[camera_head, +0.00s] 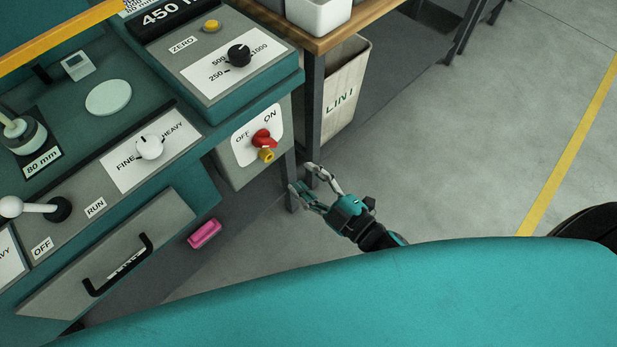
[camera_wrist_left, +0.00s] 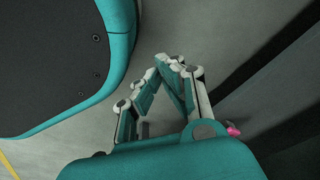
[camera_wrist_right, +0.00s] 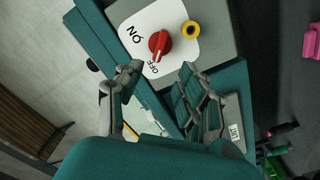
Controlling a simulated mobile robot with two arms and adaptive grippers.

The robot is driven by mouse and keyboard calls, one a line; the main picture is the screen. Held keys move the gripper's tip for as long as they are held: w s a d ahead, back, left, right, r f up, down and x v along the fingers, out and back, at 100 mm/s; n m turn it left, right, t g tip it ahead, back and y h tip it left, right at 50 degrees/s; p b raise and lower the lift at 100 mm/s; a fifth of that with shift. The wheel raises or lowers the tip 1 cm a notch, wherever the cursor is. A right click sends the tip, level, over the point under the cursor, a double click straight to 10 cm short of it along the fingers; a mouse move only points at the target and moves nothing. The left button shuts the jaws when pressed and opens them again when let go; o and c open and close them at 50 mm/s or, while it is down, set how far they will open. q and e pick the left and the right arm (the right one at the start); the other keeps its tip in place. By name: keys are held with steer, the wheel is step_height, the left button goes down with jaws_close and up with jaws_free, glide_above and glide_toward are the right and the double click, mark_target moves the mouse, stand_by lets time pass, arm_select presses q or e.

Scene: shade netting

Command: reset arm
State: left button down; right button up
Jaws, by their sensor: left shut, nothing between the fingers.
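My right gripper (camera_head: 302,177) is open and empty in the head view, in front of the machine's lower right corner, below the red switch. In the right wrist view its fingers (camera_wrist_right: 162,76) are spread apart with nothing between them, and the switch panel lies beyond them. My left gripper (camera_wrist_left: 172,62) is out of the head view. In the left wrist view its fingertips meet, with nothing between them, over grey floor. The red rotary switch (camera_head: 265,138) sits on a white ON/OFF plate; it also shows in the right wrist view (camera_wrist_right: 158,43).
The teal machine (camera_head: 283,92) with dials and levers fills the left side. Its drawer (camera_head: 160,238) has a black handle. A pink block (camera_head: 204,234) lies low beside the machine. A wooden-topped table (camera_head: 345,32) stands at the back over a bin (camera_head: 345,90).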

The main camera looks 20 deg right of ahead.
stand_by(0.4)
